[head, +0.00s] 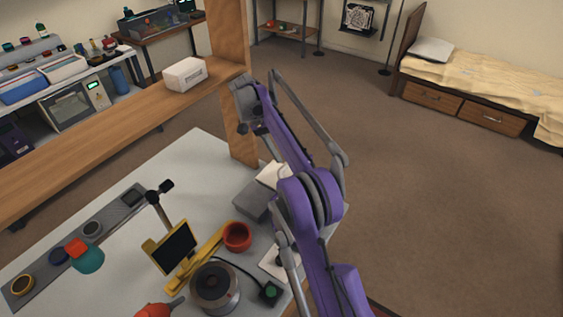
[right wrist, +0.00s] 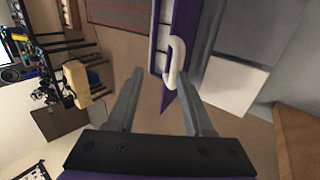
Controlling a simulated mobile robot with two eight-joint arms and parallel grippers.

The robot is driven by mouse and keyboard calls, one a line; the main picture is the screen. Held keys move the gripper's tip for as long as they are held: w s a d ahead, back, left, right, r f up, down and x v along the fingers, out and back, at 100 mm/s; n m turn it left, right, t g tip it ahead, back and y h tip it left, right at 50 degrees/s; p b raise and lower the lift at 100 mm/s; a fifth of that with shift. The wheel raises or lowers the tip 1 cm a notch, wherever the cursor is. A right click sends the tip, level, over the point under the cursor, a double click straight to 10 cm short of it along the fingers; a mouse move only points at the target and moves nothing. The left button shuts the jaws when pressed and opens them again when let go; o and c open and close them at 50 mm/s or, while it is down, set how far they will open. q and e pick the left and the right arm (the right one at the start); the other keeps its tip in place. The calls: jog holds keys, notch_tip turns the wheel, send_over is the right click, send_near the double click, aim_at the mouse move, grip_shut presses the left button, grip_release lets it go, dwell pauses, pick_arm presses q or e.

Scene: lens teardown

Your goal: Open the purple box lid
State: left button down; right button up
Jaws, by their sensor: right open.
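My right gripper (head: 243,100) is at the far end of my purple arm, near the wooden shelf post; its fingers are hard to make out there. In the right wrist view the right gripper (right wrist: 161,80) is open, with nothing between its fingers. Beyond the fingers is a narrow purple part with white panels (right wrist: 178,35) and a white curved handle (right wrist: 175,62); I cannot tell whether it is the purple box. A dark purple box-shaped thing (head: 13,143) sits at the head view's left edge. No lid shows clearly. My left gripper is not in view.
The white table (head: 130,185) holds a grey box (head: 254,199), red cup (head: 237,236), yellow-framed screen (head: 171,247) and dark round pot (head: 214,286). A white box (head: 185,74) stands on the wooden shelf (head: 110,118). Open floor (head: 440,190) lies right of my arm.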

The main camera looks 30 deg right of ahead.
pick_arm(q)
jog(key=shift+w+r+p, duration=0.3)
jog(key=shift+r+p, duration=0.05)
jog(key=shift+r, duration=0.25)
pick_arm(e)
notch_tip(320, 180, up, 5)
jog(key=shift+r, duration=0.1)
